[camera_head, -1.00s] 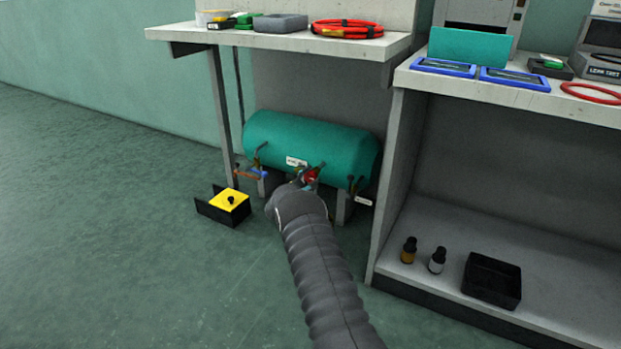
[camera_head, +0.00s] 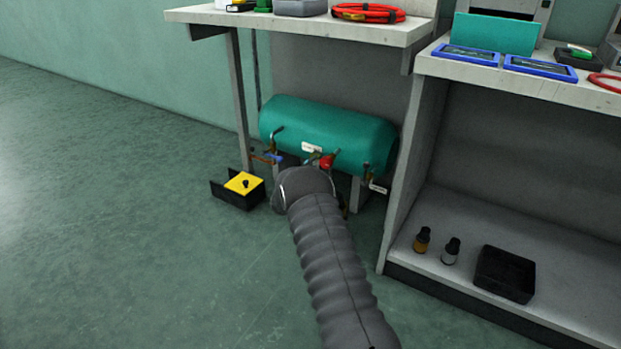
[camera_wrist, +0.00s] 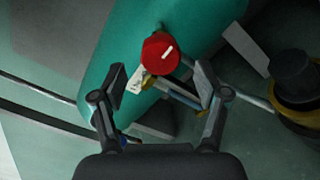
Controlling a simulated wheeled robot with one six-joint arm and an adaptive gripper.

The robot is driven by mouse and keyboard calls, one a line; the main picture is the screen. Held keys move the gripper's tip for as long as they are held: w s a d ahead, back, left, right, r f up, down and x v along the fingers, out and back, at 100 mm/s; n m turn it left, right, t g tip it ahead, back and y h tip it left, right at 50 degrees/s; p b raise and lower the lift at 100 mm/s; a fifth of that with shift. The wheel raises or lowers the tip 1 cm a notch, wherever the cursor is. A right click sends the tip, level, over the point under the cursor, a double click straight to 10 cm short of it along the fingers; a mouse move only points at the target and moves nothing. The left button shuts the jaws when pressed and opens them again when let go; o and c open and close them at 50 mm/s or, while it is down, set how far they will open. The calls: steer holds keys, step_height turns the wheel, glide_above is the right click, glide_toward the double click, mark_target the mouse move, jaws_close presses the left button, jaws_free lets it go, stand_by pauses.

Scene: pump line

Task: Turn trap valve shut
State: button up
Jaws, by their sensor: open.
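A teal tank (camera_head: 330,128) lies on its side low under the bench, with several small fittings along its lower front. A red round knob (camera_head: 327,161) sits near its middle; it also shows in the wrist view (camera_wrist: 158,57) with a white mark on its face. A blue-handled fitting (camera_head: 273,157) is to its left. I cannot tell which fitting is the trap valve. My gripper (camera_wrist: 161,80) is open, its fingers apart on either side below the red knob, with nothing visibly held. In the head view my arm hides the gripper.
A black box with a yellow top (camera_head: 242,187) stands on the floor left of the tank. A bench leg (camera_head: 240,105) rises at the tank's left, and a cabinet side panel (camera_head: 411,165) is close on the right. The floor at left is clear.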

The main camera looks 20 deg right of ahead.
steer(key=v, duration=0.7)
stand_by(0.3)
